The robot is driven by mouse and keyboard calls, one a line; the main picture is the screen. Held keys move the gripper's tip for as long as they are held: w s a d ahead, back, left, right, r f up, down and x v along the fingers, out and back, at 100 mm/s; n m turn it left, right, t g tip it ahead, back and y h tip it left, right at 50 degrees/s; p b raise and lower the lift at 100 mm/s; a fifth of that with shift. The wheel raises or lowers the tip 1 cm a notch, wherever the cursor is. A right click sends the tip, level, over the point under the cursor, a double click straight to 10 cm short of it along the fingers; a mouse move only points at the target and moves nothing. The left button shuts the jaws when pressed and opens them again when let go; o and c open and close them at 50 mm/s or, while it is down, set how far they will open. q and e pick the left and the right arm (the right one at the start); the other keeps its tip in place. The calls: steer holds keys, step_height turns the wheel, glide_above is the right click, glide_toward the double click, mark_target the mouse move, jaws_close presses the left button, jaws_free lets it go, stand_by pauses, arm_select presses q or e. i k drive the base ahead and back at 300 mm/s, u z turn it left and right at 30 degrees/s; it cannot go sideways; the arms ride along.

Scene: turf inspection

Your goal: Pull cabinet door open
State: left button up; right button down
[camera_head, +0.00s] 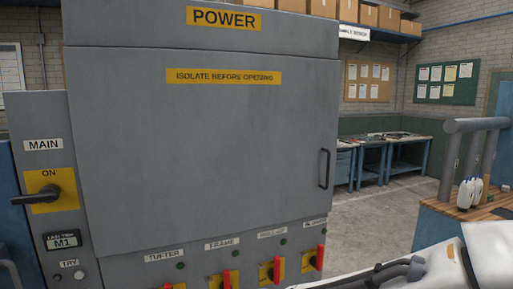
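The grey cabinet door (200,150) fills the middle of the head view, under a yellow POWER label (223,18). It looks closed, flush with the cabinet front. It carries a yellow label reading ISOLATE BEFORE OPENING (223,77). A dark vertical bar handle (325,168) is on the door's right side, with nothing touching it. On the left panel, the black MAIN switch (38,195) lies horizontal on a yellow plate marked ON. Neither gripper can be made out; a white and dark part at the bottom right appears to be my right arm.
Below the door are several red switches (277,268) on yellow plates. Blue workbenches (385,150) stand behind on the right. A wood-topped blue stand (435,225) with grey rollers (450,160) and white bottles (468,193) is at far right. Clear floor (375,220) lies between.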

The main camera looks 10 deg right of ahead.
mark_target(172, 146)
steer(key=z, duration=0.35)
steer(key=i, duration=0.7)
steer(key=z, duration=0.5)
